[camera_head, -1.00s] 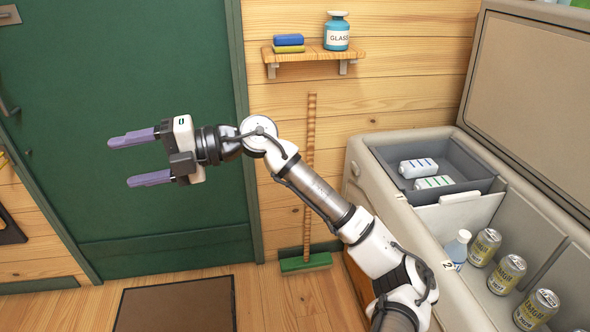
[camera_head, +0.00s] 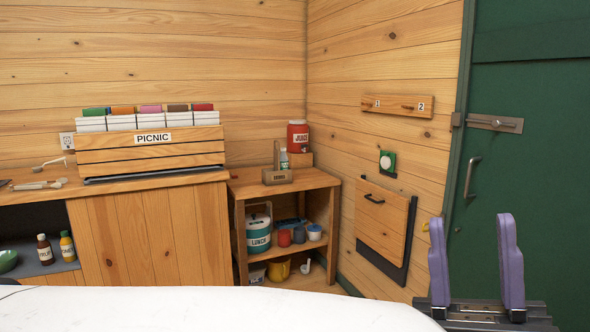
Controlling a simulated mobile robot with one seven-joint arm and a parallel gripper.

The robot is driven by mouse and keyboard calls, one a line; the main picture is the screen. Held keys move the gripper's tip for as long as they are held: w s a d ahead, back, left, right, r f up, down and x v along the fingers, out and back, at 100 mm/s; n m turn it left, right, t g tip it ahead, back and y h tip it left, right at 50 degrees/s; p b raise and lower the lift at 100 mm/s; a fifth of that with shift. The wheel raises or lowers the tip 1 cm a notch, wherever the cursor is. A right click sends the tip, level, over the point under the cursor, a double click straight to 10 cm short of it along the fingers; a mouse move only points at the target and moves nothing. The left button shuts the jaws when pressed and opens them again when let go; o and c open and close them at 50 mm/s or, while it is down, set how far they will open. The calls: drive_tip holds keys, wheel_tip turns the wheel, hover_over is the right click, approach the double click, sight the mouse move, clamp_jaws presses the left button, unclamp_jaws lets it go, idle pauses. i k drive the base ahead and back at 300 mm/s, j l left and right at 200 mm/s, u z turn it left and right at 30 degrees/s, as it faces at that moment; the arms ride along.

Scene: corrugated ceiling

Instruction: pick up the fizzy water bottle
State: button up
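A small clear-green bottle (camera_head: 284,160) with a pale cap stands in a wooden holder (camera_head: 277,178) on top of the low shelf unit (camera_head: 310,181) in the corner. Its label is too small to read, so I cannot tell whether it is the fizzy water bottle. My gripper (camera_head: 476,258) is at the lower right with its two purple fingers pointing up. The fingers are wide apart with nothing between them. The gripper is well to the right of the bottle and nearer to me.
A red juice jug (camera_head: 298,135) stands behind the holder. A picnic crate (camera_head: 150,155) sits on the counter at left. Dark and yellow bottles (camera_head: 46,250) (camera_head: 67,246) stand in an open recess. The green door (camera_head: 530,150) is at right.

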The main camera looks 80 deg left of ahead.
sight(284, 161)
drive_tip(key=i+u, duration=0.15)
drive_tip(key=u, duration=0.15)
drive_tip(key=i+u, duration=0.15)
drive_tip(key=u, duration=2.35)
